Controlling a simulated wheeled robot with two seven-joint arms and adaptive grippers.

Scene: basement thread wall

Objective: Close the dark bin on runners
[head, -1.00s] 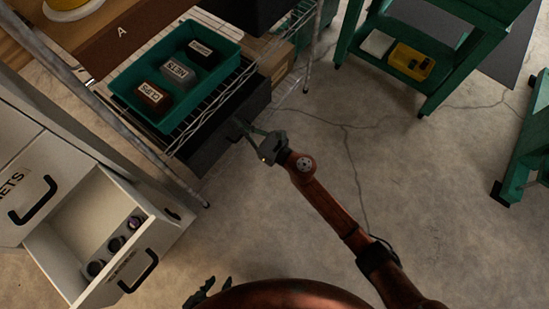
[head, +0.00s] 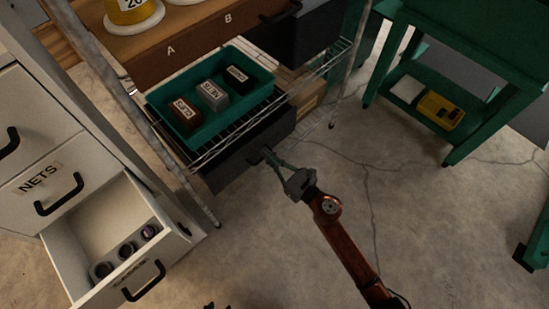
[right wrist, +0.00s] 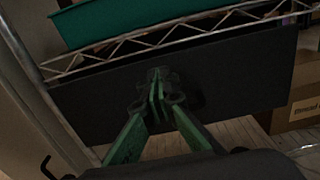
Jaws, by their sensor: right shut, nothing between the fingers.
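The dark bin (head: 225,171) hangs under the wire shelf, its flat front facing the open floor. Its front (right wrist: 235,75) fills much of the right wrist view, just below the wire edge. I cannot tell how far out it stands. My right gripper (head: 268,154) is shut and empty, its fingertips at the middle of the bin's front. In the right wrist view the closed fingertips (right wrist: 158,88) overlap the front near a dark handle-like part; contact is unclear. Only dark tips of my left gripper (head: 215,306) show at the bottom edge of the head view.
A teal tray (head: 165,103) with labelled boxes sits on the wire shelf above. Another dark bin (head: 312,38) is higher up. An open white drawer (head: 165,262) stands out at left. A green cart (head: 430,60) stands at right. The floor between is clear.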

